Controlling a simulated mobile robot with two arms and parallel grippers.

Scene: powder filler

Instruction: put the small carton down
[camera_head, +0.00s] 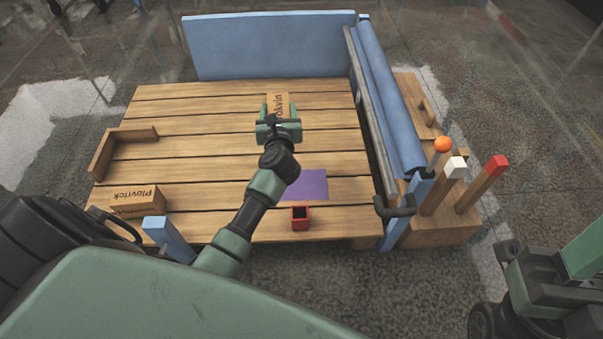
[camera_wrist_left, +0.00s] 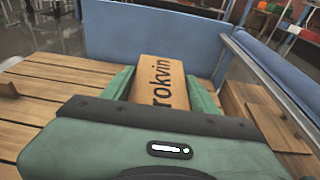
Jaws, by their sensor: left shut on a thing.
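Parts of my right arm show at the lower right of the head view, but I make out no fingers.
A second carton (camera_head: 138,202) marked "Playrick" lies at the near left. A wooden corner piece (camera_head: 120,150) is at the left edge.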

